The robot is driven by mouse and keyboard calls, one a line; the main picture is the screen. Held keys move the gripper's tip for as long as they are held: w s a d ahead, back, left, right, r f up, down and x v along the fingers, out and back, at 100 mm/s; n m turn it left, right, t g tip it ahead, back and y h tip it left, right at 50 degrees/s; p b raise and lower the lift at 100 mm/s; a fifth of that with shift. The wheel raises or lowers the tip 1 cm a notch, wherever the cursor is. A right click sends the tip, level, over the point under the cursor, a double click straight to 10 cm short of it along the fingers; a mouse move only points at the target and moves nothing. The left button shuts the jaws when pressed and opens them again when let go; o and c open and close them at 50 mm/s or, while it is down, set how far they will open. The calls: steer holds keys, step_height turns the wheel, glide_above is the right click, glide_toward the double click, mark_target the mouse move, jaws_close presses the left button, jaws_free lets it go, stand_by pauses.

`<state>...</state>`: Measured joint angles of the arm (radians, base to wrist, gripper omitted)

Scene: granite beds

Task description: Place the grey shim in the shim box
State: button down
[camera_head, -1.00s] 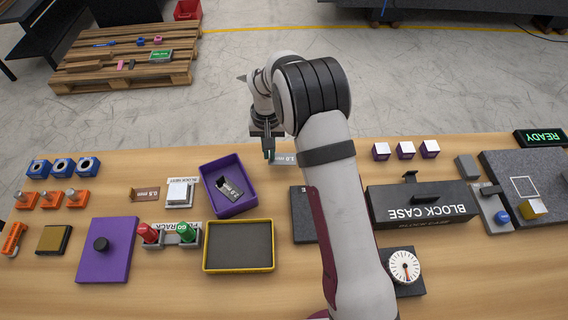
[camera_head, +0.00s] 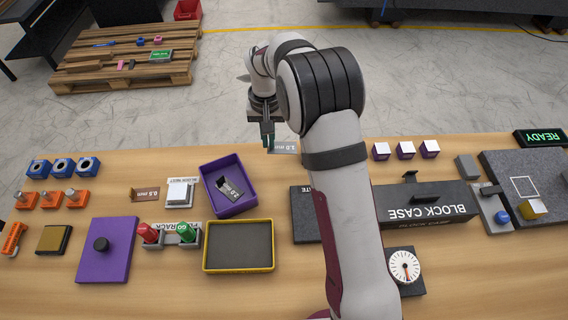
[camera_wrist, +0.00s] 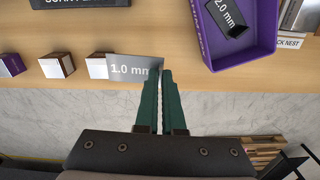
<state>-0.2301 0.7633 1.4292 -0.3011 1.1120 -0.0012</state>
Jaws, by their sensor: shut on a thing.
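The grey shim (camera_head: 284,147), marked 1.0 mm, is at the back edge of the bench in the head view. It also shows in the wrist view (camera_wrist: 125,68), flat face toward the camera. My gripper (camera_head: 268,140) is shut on its edge; the green fingers (camera_wrist: 160,78) meet at the shim's right end in the wrist view. The shim looks held a little above the bench. The shim box (camera_head: 247,180) is the open purple box to the left and nearer in the head view. A black shim (camera_head: 229,187) marked 2.0 mm lies inside it.
A brown 0.5 mm shim (camera_head: 145,194) and a white block nest (camera_head: 180,192) lie left of the box. A yellow-rimmed tray (camera_head: 239,269) is in front of it. Bare bench lies between shim and box.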

steer(key=s+d+r, duration=0.5)
steer(key=s+r, duration=0.1)
steer(key=r, duration=0.4)
steer(key=s+d+r, duration=0.6)
steer(key=r, duration=0.4)
steer(key=n, duration=1)
glide_above(220, 198)
step_height(220, 198, down, 24)
steer(key=shift+d+r, duration=0.1)
steer(key=shift+r, duration=0.05)
step_height(220, 198, down, 4)
steer(key=shift+f, duration=0.1)
steer(key=c, duration=1.3)
jaws_free()
